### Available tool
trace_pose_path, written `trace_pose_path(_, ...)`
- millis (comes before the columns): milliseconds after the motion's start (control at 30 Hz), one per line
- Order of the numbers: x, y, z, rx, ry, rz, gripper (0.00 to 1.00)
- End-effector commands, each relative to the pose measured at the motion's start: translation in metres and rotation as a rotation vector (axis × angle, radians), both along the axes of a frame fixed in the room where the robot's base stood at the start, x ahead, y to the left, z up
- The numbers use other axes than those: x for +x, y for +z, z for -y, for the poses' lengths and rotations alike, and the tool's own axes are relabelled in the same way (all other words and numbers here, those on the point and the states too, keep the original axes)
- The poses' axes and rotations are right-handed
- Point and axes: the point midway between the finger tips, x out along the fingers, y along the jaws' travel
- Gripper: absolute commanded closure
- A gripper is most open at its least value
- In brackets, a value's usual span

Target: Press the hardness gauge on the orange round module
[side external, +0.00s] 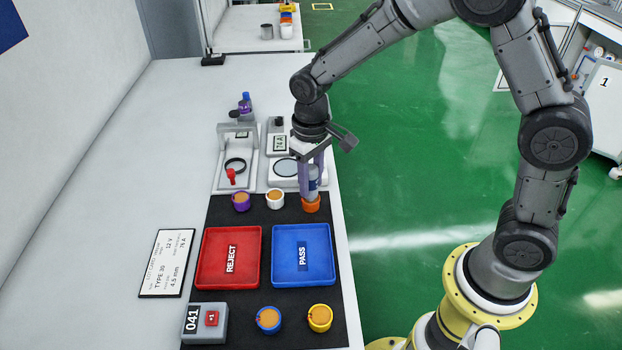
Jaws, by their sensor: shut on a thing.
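The orange round module (311,207) stands on the black mat at the right end of the back row of modules. My gripper (313,178) points straight down above it, with its pale purple fingers shut on the hardness gauge (313,186), a small upright grey-blue cylinder. The gauge's lower end is right at the top of the orange module and hides most of its top face. I cannot tell whether the two touch or a thin gap is left.
Purple (241,202) and white (275,200) modules stand to the left. In front are the red REJECT tray (204,283) and blue PASS tray (277,280), both empty, then blue (268,321) and yellow (320,318) modules and a counter box (205,335). Behind stand a scale (283,181) and a clamp stand (222,185).

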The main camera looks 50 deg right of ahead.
Motion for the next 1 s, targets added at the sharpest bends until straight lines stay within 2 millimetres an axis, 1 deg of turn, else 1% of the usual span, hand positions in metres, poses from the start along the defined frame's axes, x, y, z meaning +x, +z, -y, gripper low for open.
trace_pose_path(67, -0.001, -0.002, 0.0, -0.001, 0.0, -0.003, 1.0)
trace_pose_path(167, -0.001, 0.001, 0.0, -0.001, 0.0, -0.003, 1.0)
trace_pose_path(1000, 0.0, 0.049, 0.0, 0.0, 0.0, 0.001, 1.0)
